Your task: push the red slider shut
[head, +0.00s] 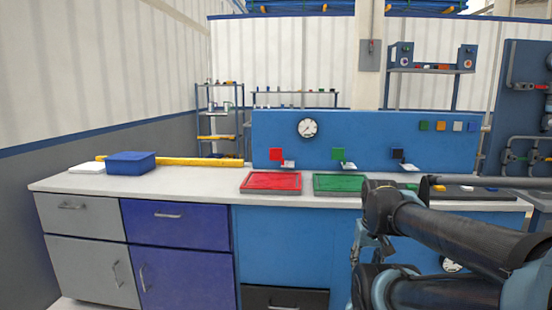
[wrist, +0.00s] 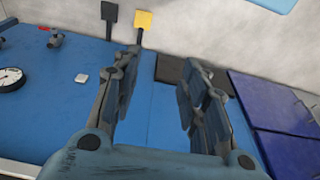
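A red square (head: 275,154) with a small pale piece beside it sits on the blue back panel in the head view. It may be the red slider, but I cannot tell whether it is open or shut. A flat red tray (head: 271,182) lies below it on the worktop. In the wrist view my gripper (wrist: 160,60) has its two fingers apart with nothing between them. It points at the blue cabinet front below the worktop, well away from the red square. In the head view my arm covers the lower right, and the fingers are hard to make out.
A green tray (head: 339,184) lies right of the red one, below a green square (head: 337,153). A blue box (head: 130,163) stands on the worktop's left. A gauge (wrist: 11,78), a red-tipped fitting (wrist: 10,77) and a black drawer (wrist: 170,69) are on the lower front.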

